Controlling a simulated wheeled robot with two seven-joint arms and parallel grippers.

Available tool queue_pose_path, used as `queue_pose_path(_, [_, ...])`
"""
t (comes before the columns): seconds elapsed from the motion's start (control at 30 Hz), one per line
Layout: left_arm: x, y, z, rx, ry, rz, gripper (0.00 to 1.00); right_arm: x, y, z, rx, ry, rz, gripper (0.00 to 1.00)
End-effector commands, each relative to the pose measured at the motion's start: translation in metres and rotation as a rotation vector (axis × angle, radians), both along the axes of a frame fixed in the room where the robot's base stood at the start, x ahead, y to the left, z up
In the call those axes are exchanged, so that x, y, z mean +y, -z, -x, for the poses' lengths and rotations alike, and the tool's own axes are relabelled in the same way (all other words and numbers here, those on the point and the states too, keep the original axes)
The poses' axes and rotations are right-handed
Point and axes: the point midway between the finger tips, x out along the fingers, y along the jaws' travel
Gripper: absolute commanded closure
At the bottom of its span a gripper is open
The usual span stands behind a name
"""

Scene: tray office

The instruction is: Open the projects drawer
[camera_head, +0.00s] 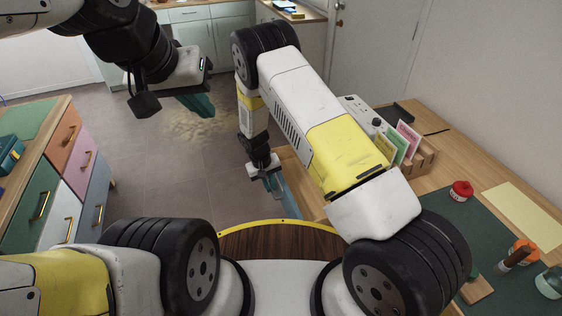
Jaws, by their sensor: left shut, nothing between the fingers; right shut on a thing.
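My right gripper (284,203) reaches down beside the wooden desk at right, its teal fingers shut at the front of a light wooden drawer (303,186) under the desktop. The handle it holds is hidden behind the fingers. The drawer appears to stick out from the desk, partly covered by my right arm; I cannot read any label, so I cannot tell if it is the projects drawer. My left gripper (201,106) is shut and empty, held in the air at upper left over the floor.
A cabinet at left has orange (67,137), pink (84,162), green (36,212) and other fronts. The desk (452,158) bears a card holder (420,157), a red-lidded jar (461,191), a green mat (440,205) and yellow paper (527,212). Floor (160,170) between is clear.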

Motion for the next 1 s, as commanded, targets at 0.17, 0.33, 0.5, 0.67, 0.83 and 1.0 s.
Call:
queue_pose_path(0.17, [0.0, 0.0, 0.0, 0.0, 0.0, 0.0, 1.0, 0.004, 0.0, 0.002, 0.002, 0.001, 0.001, 1.0])
queue_pose_path(0.33, [0.0, 0.0, 0.0, 0.0, 0.0, 0.0, 1.0, 0.004, 0.0, 0.002, 0.002, 0.001, 0.001, 1.0])
queue_pose_path(0.5, [0.0, 0.0, 0.0, 0.0, 0.0, 0.0, 1.0, 0.004, 0.0, 0.002, 0.002, 0.001, 0.001, 0.77])
queue_pose_path(0.67, [0.0, 0.0, 0.0, 0.0, 0.0, 0.0, 1.0, 0.004, 0.0, 0.002, 0.001, 0.001, 0.0, 0.69])
queue_pose_path(0.83, [0.0, 0.0, 0.0, 0.0, 0.0, 0.0, 1.0, 0.004, 0.0, 0.002, 0.0, 0.001, 0.0, 0.69])
queue_pose_path(1.0, [0.0, 0.0, 0.0, 0.0, 0.0, 0.0, 1.0, 0.007, -0.014, 0.001, -0.002, 0.001, -0.002, 0.69])
